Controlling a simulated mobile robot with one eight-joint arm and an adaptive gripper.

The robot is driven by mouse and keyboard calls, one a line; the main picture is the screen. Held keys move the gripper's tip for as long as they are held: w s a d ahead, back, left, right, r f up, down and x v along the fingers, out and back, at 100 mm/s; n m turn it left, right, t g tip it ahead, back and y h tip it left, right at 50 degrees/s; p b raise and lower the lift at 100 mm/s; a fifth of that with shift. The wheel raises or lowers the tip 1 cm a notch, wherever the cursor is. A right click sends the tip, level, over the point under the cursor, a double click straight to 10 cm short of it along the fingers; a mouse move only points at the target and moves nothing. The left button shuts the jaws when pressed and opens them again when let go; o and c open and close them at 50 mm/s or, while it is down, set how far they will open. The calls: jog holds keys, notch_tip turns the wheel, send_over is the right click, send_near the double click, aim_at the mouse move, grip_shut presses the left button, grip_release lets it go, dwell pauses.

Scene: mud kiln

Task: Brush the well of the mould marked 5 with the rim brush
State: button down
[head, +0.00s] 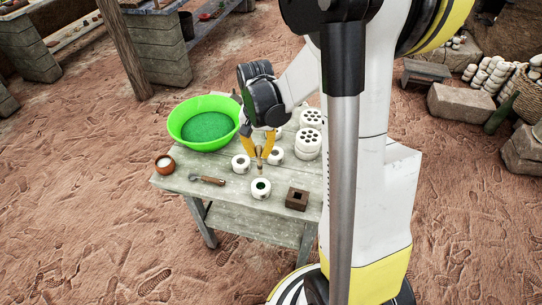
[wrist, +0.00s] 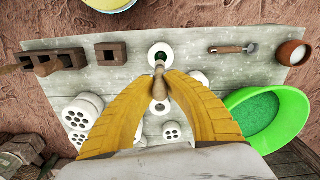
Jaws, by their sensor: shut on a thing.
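My gripper (head: 258,153) is shut on a small brush with a wooden handle (wrist: 160,86), held pointing down over the table. The brush also shows in the head view (head: 260,169). Its tip is at or just above a round white mould (head: 261,191) with a dark green well; the mould also shows in the wrist view (wrist: 160,63). I cannot tell whether the tip touches it. Two more white moulds (head: 241,166) (head: 275,157) stand behind it, one to each side. No number is readable on any mould.
A brown block with a square hole (head: 297,199) stands to the right. A brown rack (wrist: 66,59) shows in the wrist view. A wooden-handled tool (head: 208,180), a clay cup (head: 165,166), a green basin (head: 176,127) and stacked white pieces with holes (head: 309,139) share the table (head: 228,201).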

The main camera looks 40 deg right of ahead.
aim_at(260, 167)
jog(key=shift+w+a+f, duration=0.1)
jog(key=shift+a+f, duration=0.05)
jog(key=shift+f, duration=0.1)
notch_tip(260, 167, down, 10)
jog(key=b, duration=0.8)
jog(key=shift+r, duration=0.25)
jog(key=shift+d, duration=0.2)
dwell(1.1)
